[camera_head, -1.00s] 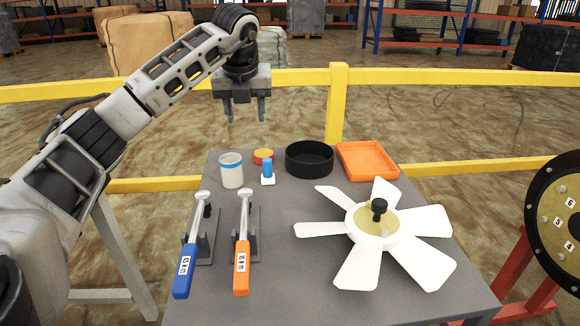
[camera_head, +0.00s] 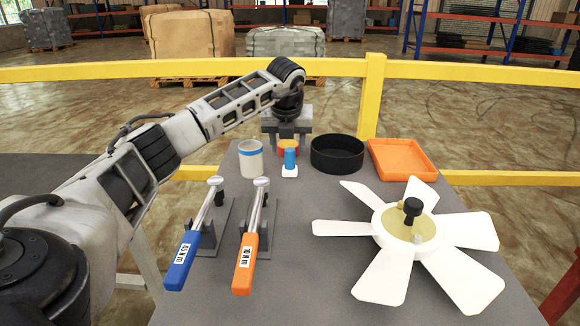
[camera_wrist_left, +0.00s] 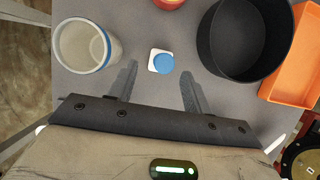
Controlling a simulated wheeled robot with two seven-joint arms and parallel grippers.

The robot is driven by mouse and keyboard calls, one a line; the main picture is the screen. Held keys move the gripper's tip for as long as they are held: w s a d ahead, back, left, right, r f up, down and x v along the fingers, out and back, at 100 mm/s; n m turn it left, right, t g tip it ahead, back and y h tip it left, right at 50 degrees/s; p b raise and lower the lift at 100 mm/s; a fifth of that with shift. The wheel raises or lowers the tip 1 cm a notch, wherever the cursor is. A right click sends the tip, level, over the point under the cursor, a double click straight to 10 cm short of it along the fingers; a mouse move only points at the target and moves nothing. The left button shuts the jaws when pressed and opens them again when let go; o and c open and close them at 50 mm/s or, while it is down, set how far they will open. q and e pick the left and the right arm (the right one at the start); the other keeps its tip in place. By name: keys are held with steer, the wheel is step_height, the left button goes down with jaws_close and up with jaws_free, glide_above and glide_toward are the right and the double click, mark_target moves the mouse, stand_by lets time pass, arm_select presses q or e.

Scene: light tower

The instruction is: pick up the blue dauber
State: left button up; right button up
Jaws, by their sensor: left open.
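The blue dauber (camera_head: 290,159), a blue cylinder on a small white base, stands upright near the back of the grey table (camera_head: 320,200). My left gripper (camera_head: 287,142) is open and empty, pointing down, close above the dauber in the head view. In the left wrist view the dauber (camera_wrist_left: 163,62) shows from above as a blue disc on a white square. It lies just beyond and between the spread fingertips (camera_wrist_left: 157,67), with no contact visible. My right gripper is in neither view.
A white cup with a blue band (camera_head: 250,159) stands left of the dauber. A red-and-yellow round tin (camera_head: 288,144) is just behind it. A black round bowl (camera_head: 337,155) and an orange tray (camera_head: 402,160) stand to the right. Two torque wrenches and a white fan lie in front.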

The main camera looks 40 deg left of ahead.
mark_target(290, 150)
arm_select(q)
steer(key=shift+w+x, duration=0.15)
steer(key=shift+x, duration=1.3)
steer(key=shift+w+x, duration=0.15)
steer(key=shift+x, duration=1.35)
steer(key=shift+r, duration=0.15)
steer(key=c, duration=1.1)
